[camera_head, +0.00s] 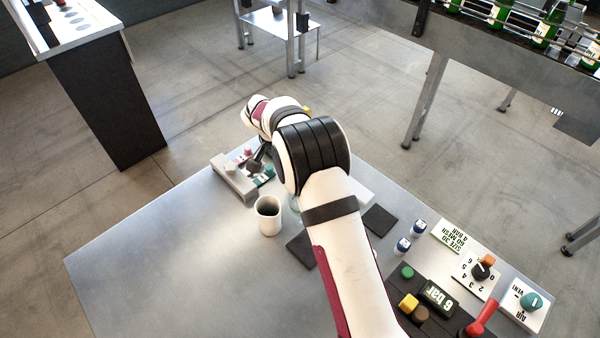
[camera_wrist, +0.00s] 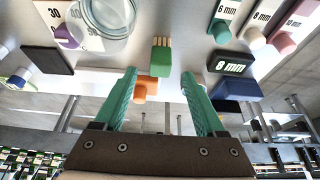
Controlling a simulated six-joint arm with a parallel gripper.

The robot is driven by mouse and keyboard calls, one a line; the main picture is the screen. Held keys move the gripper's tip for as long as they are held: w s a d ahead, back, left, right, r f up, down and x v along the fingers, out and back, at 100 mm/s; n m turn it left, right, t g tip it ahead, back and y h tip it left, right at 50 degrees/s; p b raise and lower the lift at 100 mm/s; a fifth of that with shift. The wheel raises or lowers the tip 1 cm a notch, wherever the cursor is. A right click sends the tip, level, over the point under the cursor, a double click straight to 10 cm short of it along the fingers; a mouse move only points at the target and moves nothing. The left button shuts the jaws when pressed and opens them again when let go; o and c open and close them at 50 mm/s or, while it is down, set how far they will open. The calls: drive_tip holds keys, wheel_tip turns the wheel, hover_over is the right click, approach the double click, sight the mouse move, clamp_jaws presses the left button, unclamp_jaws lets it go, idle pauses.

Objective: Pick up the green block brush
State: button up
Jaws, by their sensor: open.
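The green block brush (camera_wrist: 160,61) shows in the wrist view as a small green block with pale tan bristles at its upper end. It lies on the grey metal surface. My gripper (camera_wrist: 159,75) is open, its two green fingers spread left and right. In the picture the brush sits between and just beyond the fingertips, with nothing held. An orange piece (camera_wrist: 146,86) shows just below the brush, between the fingers. In the head view my arm covers that part of the table, and I cannot make out the brush there.
A clear glass vessel (camera_wrist: 103,14) is left of the brush, near a purple knob (camera_wrist: 66,38). A black "8 mm" block (camera_wrist: 230,66) is close on the right. A cream cup (camera_head: 268,216) stands on the table; the table's left front (camera_head: 170,285) is bare.

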drive_tip(key=x, duration=0.5)
drive_tip(key=shift+a+f, duration=0.1)
drive_tip(key=shift+f, duration=0.3)
drive_tip(key=shift+r, duration=0.1)
clamp_jaws()
